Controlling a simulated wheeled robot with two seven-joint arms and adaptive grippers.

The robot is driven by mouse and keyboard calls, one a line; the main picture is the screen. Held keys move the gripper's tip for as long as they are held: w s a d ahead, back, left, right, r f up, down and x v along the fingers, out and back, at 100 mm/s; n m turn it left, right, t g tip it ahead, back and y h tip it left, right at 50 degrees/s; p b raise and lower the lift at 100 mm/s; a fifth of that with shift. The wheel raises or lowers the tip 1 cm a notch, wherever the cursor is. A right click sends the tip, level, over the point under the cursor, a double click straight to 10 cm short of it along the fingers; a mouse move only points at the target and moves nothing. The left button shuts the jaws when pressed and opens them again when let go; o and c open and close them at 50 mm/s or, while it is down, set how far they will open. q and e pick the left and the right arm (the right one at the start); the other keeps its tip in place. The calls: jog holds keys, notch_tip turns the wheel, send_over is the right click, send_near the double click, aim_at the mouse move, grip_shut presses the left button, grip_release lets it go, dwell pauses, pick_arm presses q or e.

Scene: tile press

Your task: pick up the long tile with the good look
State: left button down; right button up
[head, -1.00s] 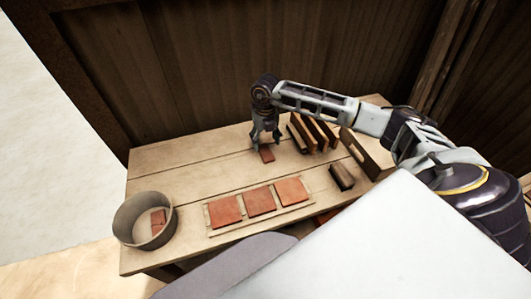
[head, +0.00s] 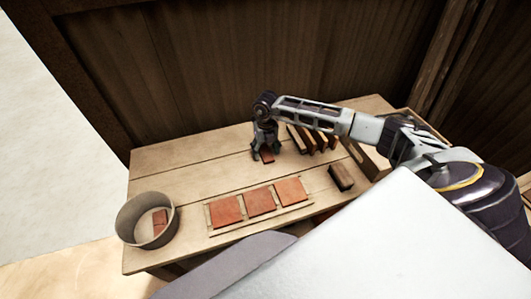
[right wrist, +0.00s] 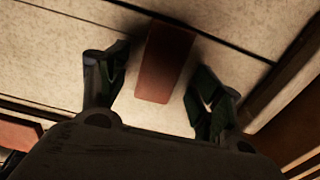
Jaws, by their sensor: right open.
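A small reddish-brown long tile (head: 267,157) lies flat on the wooden table. It also shows in the right wrist view (right wrist: 164,62), lying between the open fingers. My right gripper (head: 265,157) points down over the tile, one finger on each side. In the right wrist view my right gripper (right wrist: 160,95) is open and empty, with gaps between the fingers and the tile. The gripper partly hides the tile in the head view. My left gripper is not in view.
Three square red tiles lie in a wooden rack (head: 233,231) at the front. A round bin (head: 128,227) holding reddish pieces stands at the left. Several upright slabs (head: 318,140) stand just right of the gripper, with a dark block (head: 341,177) nearer the front. The table's (head: 190,175) left middle is clear.

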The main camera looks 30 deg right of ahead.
jog(key=shift+f, duration=0.5)
jog(key=c, duration=1.2)
